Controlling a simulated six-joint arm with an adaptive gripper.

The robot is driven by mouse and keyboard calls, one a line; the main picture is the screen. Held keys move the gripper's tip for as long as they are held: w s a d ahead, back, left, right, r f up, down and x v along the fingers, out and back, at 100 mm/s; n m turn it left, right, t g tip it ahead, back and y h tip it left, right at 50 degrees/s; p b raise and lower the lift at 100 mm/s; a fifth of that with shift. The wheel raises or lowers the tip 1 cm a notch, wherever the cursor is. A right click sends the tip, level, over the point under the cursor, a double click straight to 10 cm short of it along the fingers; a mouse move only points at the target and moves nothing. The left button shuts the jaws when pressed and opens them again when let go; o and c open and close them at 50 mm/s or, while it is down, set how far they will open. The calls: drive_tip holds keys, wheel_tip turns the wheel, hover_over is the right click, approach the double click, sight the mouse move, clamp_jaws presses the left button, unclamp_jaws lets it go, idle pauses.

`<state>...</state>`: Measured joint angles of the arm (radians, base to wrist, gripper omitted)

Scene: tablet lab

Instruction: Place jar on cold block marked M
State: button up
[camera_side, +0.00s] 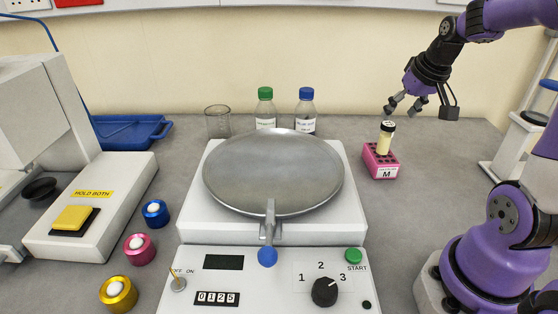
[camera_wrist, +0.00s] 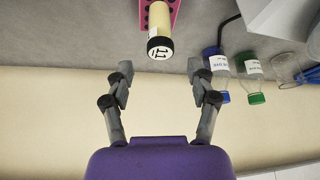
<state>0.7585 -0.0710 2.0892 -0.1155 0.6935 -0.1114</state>
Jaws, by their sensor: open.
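The jar (camera_side: 385,140) is a small pale-yellow vial with a dark-rimmed cap. It stands upright in the pink cold block (camera_side: 381,162), whose front label reads M. In the wrist view the jar (camera_wrist: 159,28) shows its white cap top with dark marks, and part of the pink block (camera_wrist: 174,12) shows beside it. My gripper (camera_side: 405,104) is open and empty, above and slightly to the right of the jar in the side view. In the wrist view its fingers (camera_wrist: 160,82) are spread apart, with the jar beyond the tips and not touching them.
A large device with a round metal lid (camera_side: 272,172) stands left of the block. Behind it are a green-capped bottle (camera_side: 265,110), a blue-capped bottle (camera_side: 306,112) and a glass beaker (camera_side: 218,122). A white stand (camera_side: 518,145) is at the right. Bench around the block is clear.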

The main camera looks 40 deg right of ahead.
drive_tip(key=s+a+r+n+y, duration=0.1)
drive_tip(key=s+a+n, duration=0.1)
drive_tip(key=a, duration=0.8)
drive_tip(key=s+a+r+n+t+y, duration=0.1)
drive_tip(key=s+a+n, duration=0.2)
drive_tip(key=a, duration=0.7)
drive_tip(key=shift+a+r+n+y, duration=0.2)
drive_tip(key=shift+a+n+y, duration=0.1)
drive_tip(key=shift+n, duration=0.4)
drive_tip(key=shift+w, duration=0.1)
